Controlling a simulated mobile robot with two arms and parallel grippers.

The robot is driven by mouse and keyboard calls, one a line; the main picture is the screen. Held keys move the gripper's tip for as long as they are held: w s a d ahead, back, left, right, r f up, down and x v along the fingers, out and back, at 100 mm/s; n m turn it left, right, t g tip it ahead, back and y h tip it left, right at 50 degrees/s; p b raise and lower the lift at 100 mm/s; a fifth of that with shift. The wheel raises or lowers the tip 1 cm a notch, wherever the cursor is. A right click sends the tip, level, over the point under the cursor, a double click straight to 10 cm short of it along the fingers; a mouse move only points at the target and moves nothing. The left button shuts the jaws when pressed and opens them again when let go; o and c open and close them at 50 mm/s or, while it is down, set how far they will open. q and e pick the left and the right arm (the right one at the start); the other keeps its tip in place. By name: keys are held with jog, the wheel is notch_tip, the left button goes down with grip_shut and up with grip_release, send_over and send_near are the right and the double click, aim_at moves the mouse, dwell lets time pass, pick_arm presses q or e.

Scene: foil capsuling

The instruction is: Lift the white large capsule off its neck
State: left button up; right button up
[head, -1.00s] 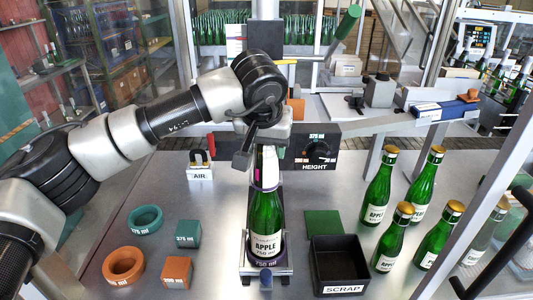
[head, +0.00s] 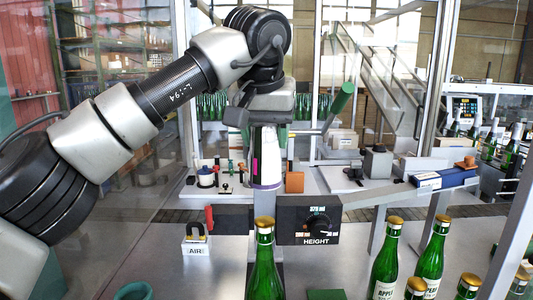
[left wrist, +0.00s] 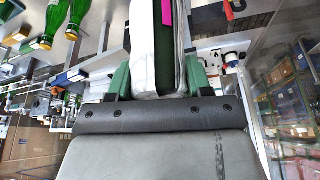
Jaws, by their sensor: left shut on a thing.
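The white large capsule (head: 267,160), a tall sleeve with a pink mark and a dark green strip down its side, hangs upright below my left gripper (head: 264,118). The gripper is shut on its upper end. The green bottle (head: 265,268) with a gold top stands directly below, and a clear gap shows between the capsule's lower edge and the bottle's top. In the left wrist view the capsule (left wrist: 152,45) is between the green fingers of my left gripper (left wrist: 160,82). My right gripper is not in view.
The HEIGHT control box (head: 308,226) is just behind the bottle. The AIR unit (head: 195,240) stands to the left. Several gold-topped green bottles (head: 384,262) stand at the right. A blue box (head: 445,178) lies on the rail behind them.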

pick_arm(q)
jog(key=shift+f, duration=1.4)
